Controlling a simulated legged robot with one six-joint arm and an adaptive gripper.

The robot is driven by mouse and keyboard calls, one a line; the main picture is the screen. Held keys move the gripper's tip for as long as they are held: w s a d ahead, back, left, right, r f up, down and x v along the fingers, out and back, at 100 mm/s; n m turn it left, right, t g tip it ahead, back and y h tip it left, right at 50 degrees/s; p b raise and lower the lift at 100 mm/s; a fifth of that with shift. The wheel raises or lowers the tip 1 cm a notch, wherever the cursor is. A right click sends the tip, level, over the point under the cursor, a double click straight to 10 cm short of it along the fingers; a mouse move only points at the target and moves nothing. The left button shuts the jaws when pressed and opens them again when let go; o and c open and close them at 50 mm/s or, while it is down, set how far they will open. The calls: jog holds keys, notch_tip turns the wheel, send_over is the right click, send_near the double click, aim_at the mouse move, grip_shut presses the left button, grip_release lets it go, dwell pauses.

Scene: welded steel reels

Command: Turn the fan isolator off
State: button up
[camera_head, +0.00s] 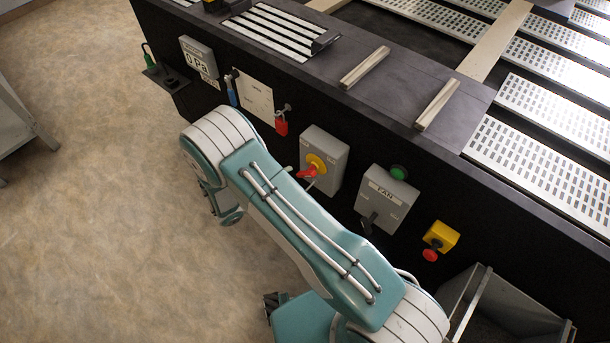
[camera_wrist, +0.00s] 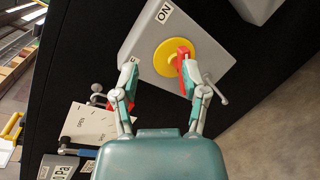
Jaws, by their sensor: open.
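The fan isolator (camera_head: 338,150) is a grey box on the black side panel, with a red rotary handle (camera_head: 308,172) on a yellow disc. In the wrist view the isolator box (camera_wrist: 150,40) is close ahead, with an ON label (camera_wrist: 163,12) near its top corner. The red handle (camera_wrist: 183,60) lies across the yellow disc (camera_wrist: 166,62), roughly upright in the picture. My gripper (camera_wrist: 160,78) is open. Its right fingertip overlaps the handle's lower part; I cannot tell whether they touch. Its left fingertip is at the box's left edge, apart from the handle.
To the isolator's right are a grey FAN switch box (camera_head: 385,195) with a green button, and a red-and-yellow emergency stop (camera_head: 438,240). To its left hang a red padlock (camera_head: 281,126) and a card (camera_head: 256,97). A metal bin (camera_head: 500,305) stands at lower right.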

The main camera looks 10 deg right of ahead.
aim_at(304, 176)
notch_tip(304, 176, down, 8)
jog(key=s+a+n+t, duration=0.1)
jog(key=a+n+t, duration=0.2)
jog(key=n+t, duration=0.15)
jog(key=shift+m+y, duration=0.35)
jog(key=shift+y, duration=0.05)
jog(key=x, duration=1.1)
jog(key=shift+s+d+f, duration=0.1)
jog(key=shift+f, duration=0.15)
grip_shut()
